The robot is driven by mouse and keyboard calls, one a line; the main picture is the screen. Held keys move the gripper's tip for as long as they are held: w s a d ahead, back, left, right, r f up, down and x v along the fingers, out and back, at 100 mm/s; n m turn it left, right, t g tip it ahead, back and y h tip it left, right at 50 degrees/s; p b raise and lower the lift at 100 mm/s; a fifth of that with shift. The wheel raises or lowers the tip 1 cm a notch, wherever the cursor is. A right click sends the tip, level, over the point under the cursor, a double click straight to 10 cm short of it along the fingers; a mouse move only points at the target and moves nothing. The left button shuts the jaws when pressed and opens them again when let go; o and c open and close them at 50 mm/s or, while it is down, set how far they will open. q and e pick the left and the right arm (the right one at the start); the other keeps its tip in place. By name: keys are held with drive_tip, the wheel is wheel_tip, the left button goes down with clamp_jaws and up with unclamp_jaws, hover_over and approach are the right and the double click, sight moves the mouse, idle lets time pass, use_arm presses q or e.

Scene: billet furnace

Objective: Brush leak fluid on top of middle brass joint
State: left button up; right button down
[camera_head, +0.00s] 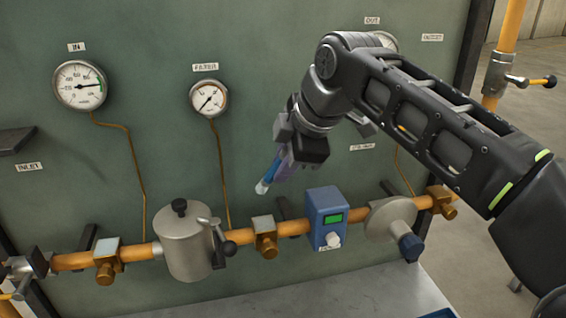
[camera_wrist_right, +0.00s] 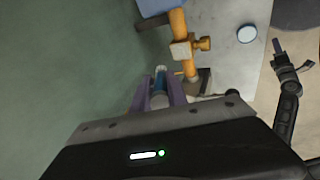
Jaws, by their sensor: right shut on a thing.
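The middle brass joint (camera_head: 265,240) sits on the orange pipe between the grey canister and the blue meter box. It has a pale flat top, and it also shows in the wrist view (camera_wrist_right: 183,49). My right gripper (camera_head: 277,172) is shut on a blue brush (camera_head: 269,177) with a pale tip that points down and left. The brush tip is above the joint and apart from it. The brush (camera_wrist_right: 159,80) shows between the purple fingers in the wrist view. My left gripper (camera_wrist_right: 281,58) appears at the right of the wrist view; its jaw opening is unclear.
The grey canister (camera_head: 184,245) with a lever handle is left of the joint. The blue meter box (camera_head: 326,216) and a round grey flange (camera_head: 388,220) are to the right. Gauges (camera_head: 80,85) and thin tubes line the green panel. A pale tabletop (camera_head: 370,294) lies below the pipe.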

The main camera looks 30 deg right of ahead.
drive_tip(key=shift+s+f+b, duration=0.1)
drive_tip(key=shift+f+b, duration=2)
drive_tip(key=shift+f, duration=0.6)
drive_tip(key=shift+f+b, duration=0.55)
drive_tip(key=shift+f, duration=0.05)
drive_tip(key=shift+s, duration=0.1)
drive_tip(key=shift+s+a+r+b, duration=0.15)
drive_tip(key=shift+s+b, duration=0.1)
drive_tip(key=shift+s, duration=0.35)
drive_tip(key=shift+s+a+f+b, duration=0.1)
drive_tip(key=shift+s+a+b, duration=0.15)
drive_tip(key=shift+s, duration=0.4)
drive_tip(key=shift+s+a+r+b, duration=0.1)
drive_tip(key=shift+s+b, duration=0.15)
drive_tip(key=shift+s, duration=0.35)
drive_tip(key=shift+w, duration=0.1)
